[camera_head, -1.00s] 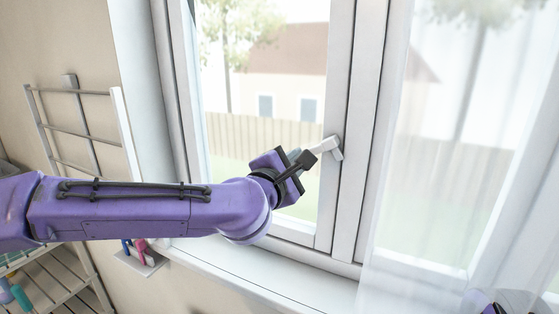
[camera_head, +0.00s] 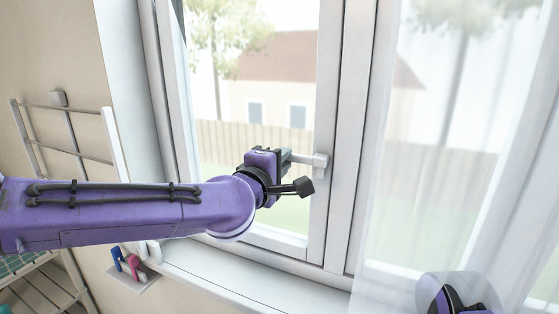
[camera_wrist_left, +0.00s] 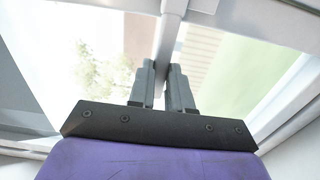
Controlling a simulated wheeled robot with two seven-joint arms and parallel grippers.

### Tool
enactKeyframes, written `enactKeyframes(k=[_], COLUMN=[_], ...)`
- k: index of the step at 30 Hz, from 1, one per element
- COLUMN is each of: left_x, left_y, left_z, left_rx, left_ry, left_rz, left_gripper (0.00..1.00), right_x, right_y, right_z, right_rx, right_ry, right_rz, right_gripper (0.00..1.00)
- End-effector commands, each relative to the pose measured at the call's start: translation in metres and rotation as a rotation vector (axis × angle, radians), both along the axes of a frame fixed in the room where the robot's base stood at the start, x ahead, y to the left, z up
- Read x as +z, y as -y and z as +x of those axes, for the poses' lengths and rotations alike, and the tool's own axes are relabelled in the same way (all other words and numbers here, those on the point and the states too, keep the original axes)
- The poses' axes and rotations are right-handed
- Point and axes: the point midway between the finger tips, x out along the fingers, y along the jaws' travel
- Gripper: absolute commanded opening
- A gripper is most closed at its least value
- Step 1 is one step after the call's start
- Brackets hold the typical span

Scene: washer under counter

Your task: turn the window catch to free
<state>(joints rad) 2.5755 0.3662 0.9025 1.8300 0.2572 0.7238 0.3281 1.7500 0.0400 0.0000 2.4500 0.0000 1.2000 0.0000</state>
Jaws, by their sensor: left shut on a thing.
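The window catch (camera_head: 320,162) is a pale grey handle on the frame of the left sash. Its lever points left from its base, roughly level in the head view. My left gripper (camera_head: 287,157) reaches it from the left and is shut on the lever. In the left wrist view, the two grey fingers (camera_wrist_left: 167,88) stand on either side of the lever (camera_wrist_left: 166,50), which runs up to the window frame.
A sheer white curtain (camera_head: 425,150) hangs over the right sash. The white sill (camera_head: 230,275) below is mostly clear. A wall rack (camera_head: 65,107) and a small shelf with coloured items (camera_head: 130,262) are at the left.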

Motion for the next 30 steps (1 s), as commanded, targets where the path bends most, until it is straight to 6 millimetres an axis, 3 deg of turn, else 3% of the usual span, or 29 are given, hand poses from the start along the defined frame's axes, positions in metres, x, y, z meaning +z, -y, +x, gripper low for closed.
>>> enactKeyframes(k=[12,13,15,25,30], left_x=[0.005,0.005,0.005,0.002,-0.001], left_y=[-0.001,-0.001,-0.001,-0.003,-0.018], left_z=[0.001,0.001,0.001,-0.004,-0.036], left_rx=[0.002,0.002,0.002,0.001,0.001], left_ry=[0.012,0.012,0.012,0.008,0.012], left_rz=[0.005,0.005,0.004,0.004,0.002], left_gripper=[0.0,0.28,0.45,0.45,0.45], right_x=[0.001,0.001,0.001,-0.004,-0.023], right_y=[0.0,0.0,0.0,0.0,0.0], right_z=[0.0,0.0,0.0,0.0,0.0], right_rx=[0.0,0.0,0.0,0.0,0.0], right_ry=[0.0,0.0,0.0,0.0,0.0], right_rz=[0.0,0.0,0.0,0.0,0.0], right_gripper=[0.43,0.43,0.43,0.43,0.43])
